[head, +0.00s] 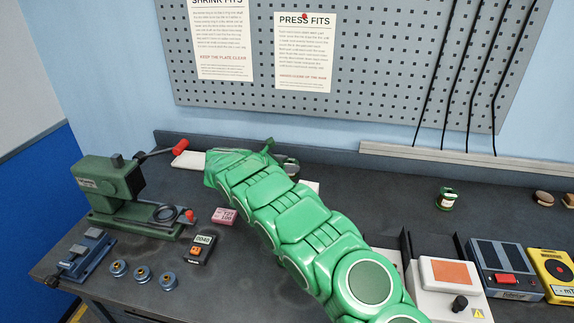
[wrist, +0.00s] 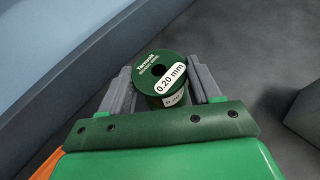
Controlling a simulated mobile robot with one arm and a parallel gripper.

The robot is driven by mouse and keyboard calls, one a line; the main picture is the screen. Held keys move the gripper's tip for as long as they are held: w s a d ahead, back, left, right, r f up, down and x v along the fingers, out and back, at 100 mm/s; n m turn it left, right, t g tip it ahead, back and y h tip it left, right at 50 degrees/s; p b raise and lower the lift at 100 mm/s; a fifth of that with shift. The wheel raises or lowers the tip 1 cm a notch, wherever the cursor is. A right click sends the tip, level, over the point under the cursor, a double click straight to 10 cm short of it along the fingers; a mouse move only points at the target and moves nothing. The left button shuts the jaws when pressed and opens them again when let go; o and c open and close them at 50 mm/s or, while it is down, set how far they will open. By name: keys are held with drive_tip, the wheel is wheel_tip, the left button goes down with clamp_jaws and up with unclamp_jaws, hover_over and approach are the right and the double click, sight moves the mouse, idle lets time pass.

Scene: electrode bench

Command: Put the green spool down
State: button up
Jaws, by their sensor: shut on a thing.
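A green spool (wrist: 148,82) with a white "0.20 mm" label shows in the wrist view, its flanged top facing the camera. My gripper (wrist: 163,86) is shut on it, with a grey jaw at each side. Whether the spool's lower end touches the bench cannot be told. Another small green spool-like item (head: 446,199) with a pale label stands apart on the bench at the right.
Instruments, including a white box with an orange panel (head: 446,273), stand front right. The back right has free room.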

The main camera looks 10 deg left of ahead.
drive_tip(key=o, duration=1.5)
drive_tip(key=shift+f, duration=0.1)
drive_tip(key=shift+a+r, duration=0.1)
drive_tip(key=shift+r, duration=0.1)
drive_tip(key=v, duration=0.7)
drive_tip(key=shift+s, duration=0.15)
